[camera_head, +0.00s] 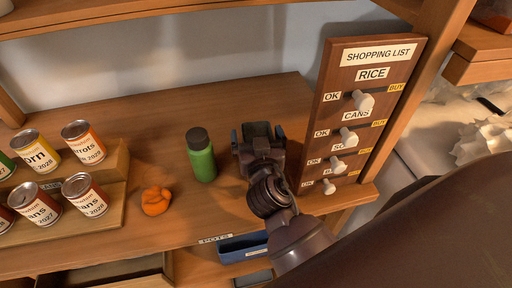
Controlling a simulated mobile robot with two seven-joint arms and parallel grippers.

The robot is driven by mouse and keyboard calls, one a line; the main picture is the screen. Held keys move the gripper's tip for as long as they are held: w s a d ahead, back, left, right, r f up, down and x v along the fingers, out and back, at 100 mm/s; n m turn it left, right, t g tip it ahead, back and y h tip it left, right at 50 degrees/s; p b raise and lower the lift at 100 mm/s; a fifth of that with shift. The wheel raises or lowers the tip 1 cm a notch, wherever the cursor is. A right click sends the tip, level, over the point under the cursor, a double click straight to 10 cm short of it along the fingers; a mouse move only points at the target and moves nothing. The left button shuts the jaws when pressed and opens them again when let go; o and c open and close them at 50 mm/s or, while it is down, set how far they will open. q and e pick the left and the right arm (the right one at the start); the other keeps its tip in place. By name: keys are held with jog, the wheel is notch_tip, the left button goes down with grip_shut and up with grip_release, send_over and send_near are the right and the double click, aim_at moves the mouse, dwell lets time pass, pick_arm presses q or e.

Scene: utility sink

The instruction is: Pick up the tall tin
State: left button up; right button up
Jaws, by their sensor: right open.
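Several labelled tins stand on a stepped wooden rack at the left. A yellow corn tin (36,152) and an orange-labelled tin (84,143) are on the upper step. Two brown-red beans tins, one at the left (35,204) and one at the right (86,195), are on the lower step. I cannot tell which is the tall tin. My right gripper (258,130) is open over the shelf, with nothing seen between its fingers. It is right of a green bottle with a dark cap (201,158) and well right of the tins. My left gripper is out of view.
An orange duck-like figure (156,201) sits between the rack and the bottle. A shopping list board (331,103) with white knobs stands at the right. A blue bin (243,248) is below the front edge. The shelf's back is clear.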

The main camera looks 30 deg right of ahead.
jog(key=shift+s, duration=0.1)
jog(key=c, duration=1.4)
jog(key=shift+r, duration=0.15)
